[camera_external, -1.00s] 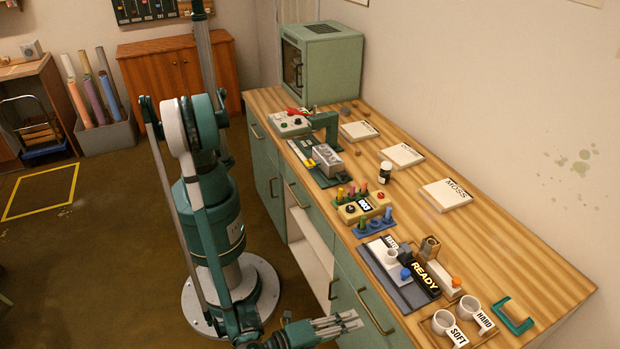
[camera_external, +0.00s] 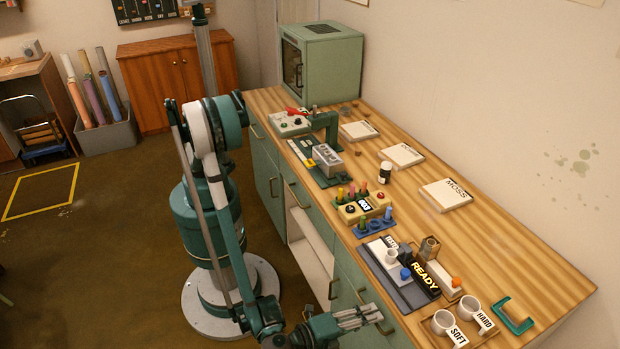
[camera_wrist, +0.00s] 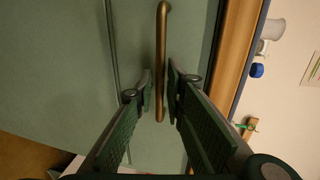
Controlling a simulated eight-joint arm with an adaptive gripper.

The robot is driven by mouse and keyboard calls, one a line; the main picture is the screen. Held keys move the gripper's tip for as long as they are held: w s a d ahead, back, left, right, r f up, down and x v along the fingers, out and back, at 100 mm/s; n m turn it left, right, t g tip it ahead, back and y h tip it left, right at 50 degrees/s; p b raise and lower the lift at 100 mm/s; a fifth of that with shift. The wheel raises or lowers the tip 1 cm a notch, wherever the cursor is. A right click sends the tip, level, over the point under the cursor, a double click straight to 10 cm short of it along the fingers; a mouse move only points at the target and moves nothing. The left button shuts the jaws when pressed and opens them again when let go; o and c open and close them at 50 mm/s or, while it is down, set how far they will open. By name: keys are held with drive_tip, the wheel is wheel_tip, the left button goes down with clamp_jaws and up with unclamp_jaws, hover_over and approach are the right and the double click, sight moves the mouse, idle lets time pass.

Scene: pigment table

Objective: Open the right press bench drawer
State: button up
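The right drawer front (camera_wrist: 135,40) is green and fills much of the wrist view. It looks closed, with a thin seam on its left. Its long brass handle (camera_wrist: 162,45) stands upright in the wrist view and runs between my fingertips; the handle (camera_external: 380,324) also shows in the external view, partly hidden behind my fingers. My gripper (camera_wrist: 158,85) is open, with one finger on each side of the handle. A narrow gap shows on both sides. In the external view my gripper (camera_external: 368,316) is against the bench front, below the worktop.
The wooden worktop (camera_external: 510,265) overhangs just above the handle. On it stand the SOFT cup (camera_external: 442,321), the HARD cup (camera_external: 470,306), the READY sign (camera_external: 425,278) and a green bracket (camera_external: 514,318). Another brass handle (camera_external: 333,289) is on the left.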

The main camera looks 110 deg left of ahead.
drive_tip(key=shift+w+a+f, duration=0.1)
drive_tip(key=shift+w+a, duration=0.15)
clamp_jaws()
drive_tip(key=f+v, duration=0.3)
drive_tip(key=v, duration=1.4)
drive_tip(key=s+d+f+v, duration=0.1)
drive_tip(key=f+v, duration=0.3)
drive_tip(key=v, duration=1.3)
drive_tip(key=shift+f, duration=0.1)
unclamp_jaws()
